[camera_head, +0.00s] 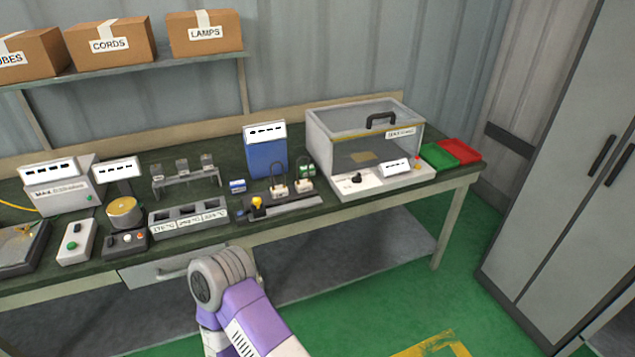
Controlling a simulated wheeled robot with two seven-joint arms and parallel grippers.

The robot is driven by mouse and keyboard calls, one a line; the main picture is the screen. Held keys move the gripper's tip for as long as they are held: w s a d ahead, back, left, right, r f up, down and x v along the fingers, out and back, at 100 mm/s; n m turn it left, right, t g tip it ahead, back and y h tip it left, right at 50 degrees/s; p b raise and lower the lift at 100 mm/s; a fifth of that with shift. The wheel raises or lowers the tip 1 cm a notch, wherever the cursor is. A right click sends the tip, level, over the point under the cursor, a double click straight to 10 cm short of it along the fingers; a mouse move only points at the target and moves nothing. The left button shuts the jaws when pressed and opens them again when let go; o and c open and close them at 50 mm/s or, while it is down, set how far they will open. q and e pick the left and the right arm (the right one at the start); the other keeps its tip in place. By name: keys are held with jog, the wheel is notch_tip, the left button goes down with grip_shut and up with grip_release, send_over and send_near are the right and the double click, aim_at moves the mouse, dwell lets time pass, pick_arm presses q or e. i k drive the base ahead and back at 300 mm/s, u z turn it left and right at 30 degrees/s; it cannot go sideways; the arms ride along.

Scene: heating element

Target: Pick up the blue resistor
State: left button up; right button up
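One of my arms, purple and white, rises from the bottom edge in front of the bench. Its grey joint is near the bench's front edge, below and left of the blue block. Neither gripper shows.
A blue box with a display (266,157) stands behind the block. A dark fixture with a yellow knob (257,203) is in front of it, right. A labelled grey tray (188,219) and a slotted rack (186,175) are left. A clear-lidded case (350,182) stands right.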

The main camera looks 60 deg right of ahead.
aim_at(239, 185)
jog(key=z, duration=0.9)
jog(key=i, duration=0.4)
jog(key=u, duration=0.05)
